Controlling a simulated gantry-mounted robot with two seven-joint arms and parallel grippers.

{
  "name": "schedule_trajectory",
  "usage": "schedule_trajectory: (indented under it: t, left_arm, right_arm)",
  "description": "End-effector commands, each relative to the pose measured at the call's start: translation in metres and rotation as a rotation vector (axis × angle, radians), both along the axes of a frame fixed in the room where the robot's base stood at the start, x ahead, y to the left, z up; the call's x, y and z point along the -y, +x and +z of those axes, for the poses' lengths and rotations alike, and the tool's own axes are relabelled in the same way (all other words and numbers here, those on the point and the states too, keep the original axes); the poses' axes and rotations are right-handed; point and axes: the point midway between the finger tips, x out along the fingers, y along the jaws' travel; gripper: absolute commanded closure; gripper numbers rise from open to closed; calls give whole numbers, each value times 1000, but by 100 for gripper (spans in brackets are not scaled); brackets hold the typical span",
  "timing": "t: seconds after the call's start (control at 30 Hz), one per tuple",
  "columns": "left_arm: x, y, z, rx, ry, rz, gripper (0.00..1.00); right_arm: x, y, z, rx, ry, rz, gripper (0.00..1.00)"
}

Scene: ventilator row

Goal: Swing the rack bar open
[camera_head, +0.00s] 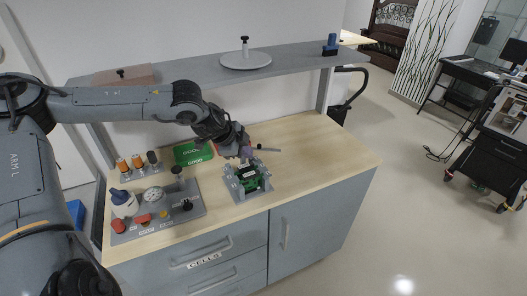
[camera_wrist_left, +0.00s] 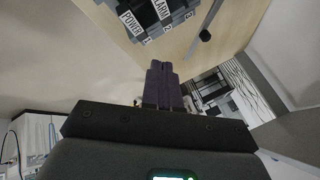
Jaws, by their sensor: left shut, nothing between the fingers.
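The small grey rack (camera_head: 240,190) with green boards in it stands on the wooden worktop. A thin grey bar (camera_head: 270,150) with a dark knob sticks out to the right at the rack's back. In the left wrist view the bar (camera_wrist_left: 213,15) runs down from the top edge beside the rack (camera_wrist_left: 177,17), whose labels read POWER, ALARM and numbers. My left gripper (camera_head: 246,153) is just behind the rack, close to the bar's left part. Its dark fingers (camera_wrist_left: 164,68) are together and empty, apart from the bar in the wrist view. My right gripper is not in view.
A grey control panel (camera_head: 205,208) with a white gauge and knobs lies left of the rack. A shelf (camera_head: 190,75) spans above. The worktop's right part (camera_head: 325,150) is clear.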

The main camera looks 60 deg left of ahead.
Motion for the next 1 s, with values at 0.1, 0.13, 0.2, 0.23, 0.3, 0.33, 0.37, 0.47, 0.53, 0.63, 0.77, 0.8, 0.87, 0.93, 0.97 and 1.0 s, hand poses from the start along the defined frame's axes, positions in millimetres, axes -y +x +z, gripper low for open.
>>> schedule_trajectory:
  t: [0.1, 0.13, 0.2, 0.23, 0.3, 0.33, 0.37, 0.47, 0.53, 0.63, 0.77, 0.8, 0.87, 0.93, 0.97, 1.0]
  left_arm:
    - [-5, -2, 7, 41, -37, 92, 100]
    - [-6, -3, 7, 46, -43, 107, 100]
    - [-7, -2, 8, 56, -55, 129, 100]
    - [-7, -1, 7, 58, -58, 133, 100]
    - [-7, 2, 3, 59, -61, 139, 100]
    - [-8, 3, 1, 57, -62, 139, 100]
    - [-8, 5, -2, 57, -62, 139, 100]
    - [-10, 13, -13, 56, -63, 139, 100]
    - [-11, 20, -22, 56, -63, 139, 100]
    - [-13, 30, -37, 56, -65, 139, 100]
    - [-16, 43, -56, 57, -65, 140, 100]
    - [-16, 47, -61, 56, -65, 137, 100]
    - [-18, 53, -68, 57, -65, 139, 100]
    - [-22, 56, -73, 56, -61, 141, 100]
    - [-24, 57, -72, 55, -58, 141, 100]
    - [-27, 59, -72, 55, -56, 140, 100]
  right_arm:
    - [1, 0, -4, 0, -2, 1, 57]
    - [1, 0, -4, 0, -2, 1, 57]
    - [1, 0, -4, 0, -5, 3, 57]
    - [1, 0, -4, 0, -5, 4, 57]
    - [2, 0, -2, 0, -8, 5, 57]
    - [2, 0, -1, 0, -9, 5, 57]
    - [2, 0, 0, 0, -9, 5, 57]
    - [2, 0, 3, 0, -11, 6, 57]
    - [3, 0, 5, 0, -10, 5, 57]
    - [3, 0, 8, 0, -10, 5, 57]
    - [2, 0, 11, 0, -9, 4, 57]
    - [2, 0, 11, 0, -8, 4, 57]
    - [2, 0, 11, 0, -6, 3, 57]
    - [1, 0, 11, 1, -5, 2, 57]
    - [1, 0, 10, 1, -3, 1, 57]
    - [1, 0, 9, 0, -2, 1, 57]
